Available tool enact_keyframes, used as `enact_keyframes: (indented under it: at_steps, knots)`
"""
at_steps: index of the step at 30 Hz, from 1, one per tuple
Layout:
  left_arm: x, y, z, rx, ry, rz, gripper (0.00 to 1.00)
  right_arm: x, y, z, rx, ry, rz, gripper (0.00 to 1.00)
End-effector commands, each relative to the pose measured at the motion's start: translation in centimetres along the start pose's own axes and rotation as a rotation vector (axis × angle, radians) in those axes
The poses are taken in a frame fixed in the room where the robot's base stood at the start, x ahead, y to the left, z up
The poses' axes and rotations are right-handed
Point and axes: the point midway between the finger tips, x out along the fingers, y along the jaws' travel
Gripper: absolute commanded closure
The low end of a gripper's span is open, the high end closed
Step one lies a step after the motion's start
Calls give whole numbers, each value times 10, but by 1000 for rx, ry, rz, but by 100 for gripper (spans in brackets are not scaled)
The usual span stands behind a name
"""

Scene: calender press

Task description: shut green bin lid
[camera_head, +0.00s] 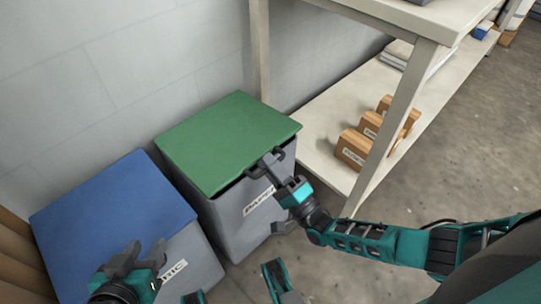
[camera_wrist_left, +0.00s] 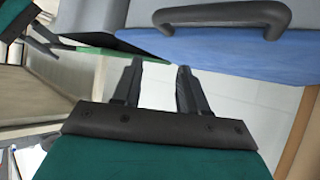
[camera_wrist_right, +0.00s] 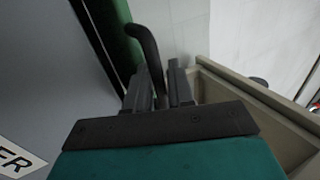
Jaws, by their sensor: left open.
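The green bin lid (camera_head: 228,140) lies almost flat over the grey bin (camera_head: 235,218) by the wall. A narrow dark band shows under its front edge; I cannot tell whether it is fully seated. My right gripper (camera_head: 262,165) is at the lid's front edge. In the right wrist view, the dark lid handle (camera_wrist_right: 149,48) runs in between the close-set fingers (camera_wrist_right: 160,82), which appear shut on it. The green lid edge (camera_wrist_right: 112,35) shows beside it. My left gripper (camera_head: 128,258) is open and empty, over the front of the blue-lidded bin.
A blue bin lid (camera_head: 115,208) covers the bin on the left, its grey handle (camera_wrist_left: 225,15) near my left gripper. A shelf rack (camera_head: 335,125) with several cardboard boxes (camera_head: 355,147) stands close to the right of the green-lidded bin. Bare floor (camera_head: 455,150) lies further right.

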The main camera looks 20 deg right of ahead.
Motion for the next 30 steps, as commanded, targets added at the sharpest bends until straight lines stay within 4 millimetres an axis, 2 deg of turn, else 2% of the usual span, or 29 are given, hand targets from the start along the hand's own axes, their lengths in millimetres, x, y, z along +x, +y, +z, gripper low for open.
enact_keyframes:
  at_steps: [1,5,9,21,27,30]
  knots:
    - [-2,0,-3,0,1,0,57,7,-5,0,2,0,-5,68]
    - [-8,0,-12,-1,6,-4,57,15,-23,0,2,0,-6,68]
    - [-16,-3,-23,-2,14,-15,57,28,-53,1,2,-1,-6,68]
    - [-35,-14,-29,11,-4,-47,57,67,-141,2,2,0,-8,68]
    - [-42,-13,-37,15,-8,-46,57,80,-170,2,1,0,-6,68]
    - [-44,-13,-39,15,-9,-45,57,84,-178,3,2,1,-4,68]
